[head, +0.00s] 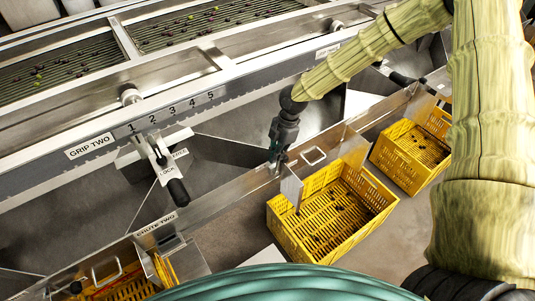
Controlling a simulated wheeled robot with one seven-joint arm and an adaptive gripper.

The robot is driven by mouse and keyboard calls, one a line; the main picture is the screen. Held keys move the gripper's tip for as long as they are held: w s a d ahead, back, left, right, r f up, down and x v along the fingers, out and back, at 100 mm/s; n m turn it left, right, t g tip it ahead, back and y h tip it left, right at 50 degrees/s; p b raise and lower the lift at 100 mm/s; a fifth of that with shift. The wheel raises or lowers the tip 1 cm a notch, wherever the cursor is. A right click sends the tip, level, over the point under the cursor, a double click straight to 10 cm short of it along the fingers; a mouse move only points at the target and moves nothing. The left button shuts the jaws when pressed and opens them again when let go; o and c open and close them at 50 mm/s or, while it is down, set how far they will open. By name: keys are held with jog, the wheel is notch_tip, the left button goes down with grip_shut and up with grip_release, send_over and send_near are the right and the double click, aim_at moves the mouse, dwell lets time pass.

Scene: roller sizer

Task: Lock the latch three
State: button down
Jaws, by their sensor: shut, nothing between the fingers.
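My gripper (277,164) is shut and empty, pointing down near the middle of the view. Its tips overlap the upper edge of the long metal chute wall, left of a small wire handle (313,156); I cannot tell if they touch. No label reading three is legible.
A numbered rail (170,114) runs diagonally below the roller beds (70,68), which carry small dark fruit. Yellow crates (333,207) (410,155) with few fruit stand on the floor at right. My arm covers the right side.

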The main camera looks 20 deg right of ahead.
jog(key=shift+w+d+y, duration=0.2)
jog(key=shift+d+y, duration=0.4)
jog(key=shift+d, duration=0.2)
jog(key=shift+w+d+f+g+y+b, duration=0.1)
jog(key=shift+w+d+g+y+b, duration=0.1)
jog(key=shift+d+y, duration=0.2)
jog(key=shift+w+d+f+g+y+b, duration=0.1)
jog(key=shift+d+y+b, duration=0.1)
jog(key=shift+d+y, duration=0.15)
jog(key=w+d+f+y+b, duration=0.1)
jog(key=d+f+b, duration=0.1)
jog(key=b, duration=0.3)
jog(key=d+f+g+y+b, duration=0.1)
jog(key=d+f+y+b, duration=0.1)
jog(key=d+b, duration=0.2)
jog(key=w+d+f+y+b, duration=0.1)
jog(key=d+f+y+b, duration=0.1)
jog(key=b, duration=0.5)
jog(key=shift+w+d+g, duration=0.35)
jog(key=shift+d+g, duration=0.05)
jog(key=shift+d, duration=0.3)
jog(key=shift+b, duration=0.3)
jog(key=v, duration=1.1)
jog(key=shift+d+r+p, duration=0.15)
jog(key=shift+r+p, duration=0.15)
jog(key=shift+r, duration=0.1)
